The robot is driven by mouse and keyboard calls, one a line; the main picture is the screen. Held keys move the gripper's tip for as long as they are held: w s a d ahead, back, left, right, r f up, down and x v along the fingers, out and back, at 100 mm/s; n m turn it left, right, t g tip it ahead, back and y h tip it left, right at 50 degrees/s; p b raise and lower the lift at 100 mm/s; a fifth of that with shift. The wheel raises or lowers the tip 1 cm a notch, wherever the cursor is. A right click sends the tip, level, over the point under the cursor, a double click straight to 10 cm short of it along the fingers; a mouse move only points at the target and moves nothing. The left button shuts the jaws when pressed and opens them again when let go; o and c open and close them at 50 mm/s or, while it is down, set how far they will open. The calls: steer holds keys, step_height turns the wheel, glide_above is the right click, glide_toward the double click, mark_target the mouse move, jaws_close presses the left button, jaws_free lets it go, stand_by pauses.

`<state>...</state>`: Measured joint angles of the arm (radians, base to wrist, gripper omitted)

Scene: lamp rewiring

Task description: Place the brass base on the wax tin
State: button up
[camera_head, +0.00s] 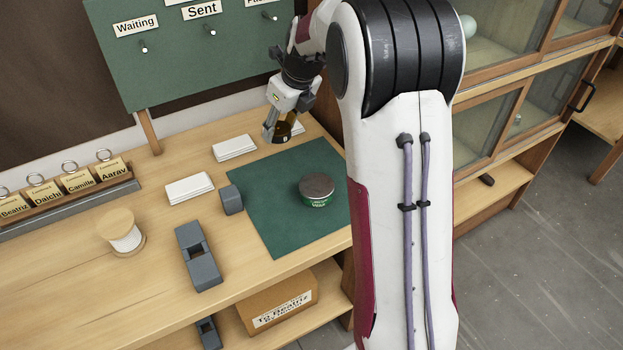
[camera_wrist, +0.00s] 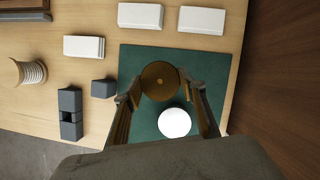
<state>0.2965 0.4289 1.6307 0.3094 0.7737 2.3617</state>
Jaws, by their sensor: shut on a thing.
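My gripper (camera_head: 276,132) is shut on the brass base, a round brass-brown disc (camera_wrist: 160,80) between its fingers in the wrist view. In the head view the brass base (camera_head: 285,129) shows only in part between the fingers, held near the back edge of the green mat. The wax tin (camera_head: 317,190) stands upright on the mat, a short green tin with a dark lid. It appears as a bright white circle (camera_wrist: 174,122) in the wrist view. In the head view the base is behind and left of the tin, apart from it.
The green mat (camera_head: 262,215) is otherwise clear. White stacks (camera_head: 189,189) and (camera_head: 234,148) lie left of it, with a small grey block (camera_head: 231,199), a grey holder (camera_head: 198,257) and a spool (camera_head: 122,235). A green board (camera_head: 190,50) rises behind the bench.

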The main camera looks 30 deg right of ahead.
steer(key=s+d+r+m, duration=0.1)
steer(key=s+d, duration=0.3)
steer(key=s, duration=0.7)
steer(key=shift+s+r+h, duration=0.2)
steer(key=shift+h, duration=0.1)
glide_above(314, 183)
steer(key=s, duration=0.1)
steer(key=shift+s+d+f, duration=0.1)
steer(key=shift+f, duration=1.45)
steer(key=shift+s+d+f, duration=0.1)
steer(key=shift+f, duration=1.45)
steer(key=shift+f, duration=1.9)
steer(key=shift+f, duration=0.15)
